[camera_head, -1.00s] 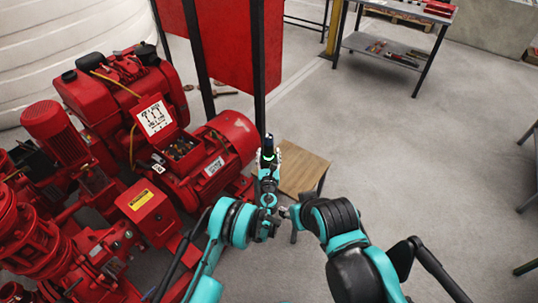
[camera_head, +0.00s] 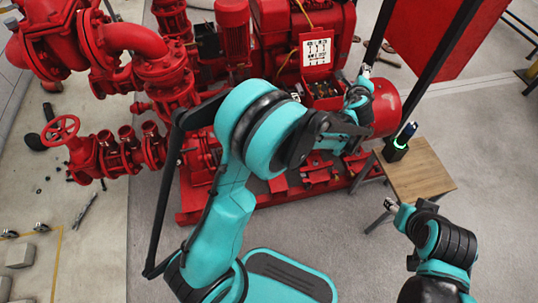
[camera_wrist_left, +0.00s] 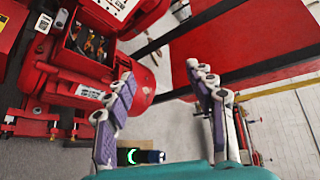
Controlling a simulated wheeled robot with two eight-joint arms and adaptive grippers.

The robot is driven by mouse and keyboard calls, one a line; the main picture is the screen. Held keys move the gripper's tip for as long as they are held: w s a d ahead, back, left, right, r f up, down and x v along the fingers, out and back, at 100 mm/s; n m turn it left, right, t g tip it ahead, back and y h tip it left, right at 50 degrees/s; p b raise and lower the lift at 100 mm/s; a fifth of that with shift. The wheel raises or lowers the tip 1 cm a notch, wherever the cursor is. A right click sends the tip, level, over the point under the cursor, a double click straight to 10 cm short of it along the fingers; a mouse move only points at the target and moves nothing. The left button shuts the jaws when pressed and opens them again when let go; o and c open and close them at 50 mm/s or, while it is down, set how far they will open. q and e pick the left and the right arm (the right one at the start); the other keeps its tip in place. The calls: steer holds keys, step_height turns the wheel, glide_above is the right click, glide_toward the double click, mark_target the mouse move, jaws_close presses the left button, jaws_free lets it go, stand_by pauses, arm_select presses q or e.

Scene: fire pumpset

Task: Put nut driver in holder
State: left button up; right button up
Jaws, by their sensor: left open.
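A black holder (camera_head: 393,151) with a glowing green ring stands on the small wooden table. A dark tool handle with blue on it (camera_head: 407,132), apparently the nut driver, stands up from the holder. In the left wrist view the holder (camera_wrist_left: 128,145) and the dark handle (camera_wrist_left: 152,157) show low between my fingers, partly hidden. My left gripper (camera_head: 365,71) is open and empty, above and left of the holder in the head view; its spread fingers also show in the left wrist view (camera_wrist_left: 165,78). My right gripper (camera_head: 391,206) is by the table's near left edge; its jaws are too small to read.
The wooden table (camera_head: 425,172) stands right of the red pump set (camera_head: 375,110). An open red box (camera_head: 325,95) with small parts inside is on the motor. A red panel (camera_head: 435,35) on black posts rises behind. The floor at right is clear.

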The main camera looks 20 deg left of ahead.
arm_select(q)
steer(key=s+a+r+n+g, duration=0.2)
steer(key=s+a+n, duration=0.35)
steer(key=s, duration=0.25)
steer(key=s+a+r+n+g, duration=0.2)
steer(key=s+a+r+n, duration=0.15)
steer(key=s+a, duration=0.4)
steer(key=s+f+n+g, duration=0.1)
steer(key=s+n, duration=0.3)
steer(key=s, duration=0.4)
steer(key=s+a+f+n+g+h, duration=0.1)
steer(key=s+f+n, duration=0.2)
steer(key=s, duration=0.5)
steer(key=s+f+n+g+h, duration=0.1)
steer(key=s+n, duration=0.3)
steer(key=s, duration=0.4)
steer(key=shift+a+f+n, duration=0.25)
steer(key=shift+f+n, duration=0.05)
steer(key=shift+f, duration=0.55)
